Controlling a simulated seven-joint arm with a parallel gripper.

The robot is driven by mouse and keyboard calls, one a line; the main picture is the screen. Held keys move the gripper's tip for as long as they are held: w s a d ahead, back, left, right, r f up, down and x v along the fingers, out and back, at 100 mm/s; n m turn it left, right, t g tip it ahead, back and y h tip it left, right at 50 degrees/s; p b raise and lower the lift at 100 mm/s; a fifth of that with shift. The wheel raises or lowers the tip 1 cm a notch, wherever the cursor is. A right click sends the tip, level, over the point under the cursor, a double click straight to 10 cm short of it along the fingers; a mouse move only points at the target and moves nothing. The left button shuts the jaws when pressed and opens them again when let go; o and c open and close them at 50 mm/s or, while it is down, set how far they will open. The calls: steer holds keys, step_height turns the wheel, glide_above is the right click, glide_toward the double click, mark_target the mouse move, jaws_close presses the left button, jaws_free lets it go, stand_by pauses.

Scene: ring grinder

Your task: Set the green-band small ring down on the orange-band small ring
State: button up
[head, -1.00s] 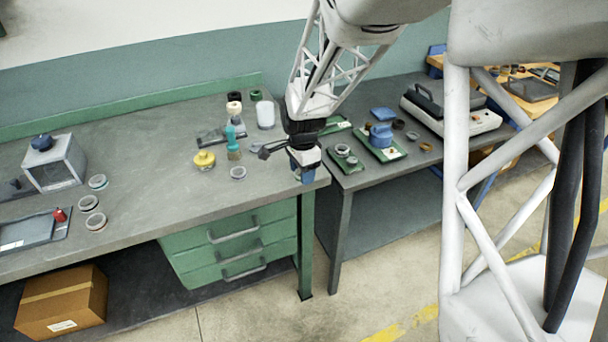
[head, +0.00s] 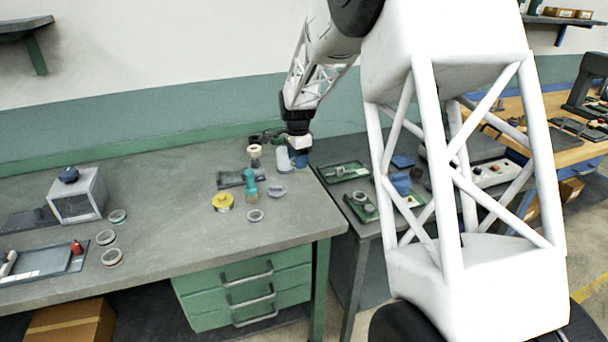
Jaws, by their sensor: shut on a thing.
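My gripper (head: 272,136) is over the back right of the grey bench, its dark fingers pointing left. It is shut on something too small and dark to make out. At the bench's left, a ring with a greenish band (head: 117,216) lies flat. Nearer the front edge lies a ring with an orange-red band (head: 112,257), with nothing seen on top of it. A greyish ring (head: 105,237) lies between them, apart from both. I cannot tell from their size which of these are the small rings. My gripper is far to the right of all three.
Near my gripper stand a dark pot (head: 253,140), a white bottle (head: 282,160) and a teal brush (head: 251,186). A yellow pot (head: 222,202) and another ring (head: 255,215) are in front. A grey box (head: 76,194) stands left. The middle-left bench is clear.

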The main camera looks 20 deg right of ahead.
steer(key=w+r, duration=0.2)
steer(key=w, duration=1.3)
steer(key=shift+r, duration=0.35)
steer(key=shift+f, duration=0.2)
steer(key=shift+f, duration=2.3)
steer(key=o, duration=1)
steer(key=shift+r, duration=0.15)
step_height(320, 180, up, 8)
steer(key=shift+f, duration=0.25)
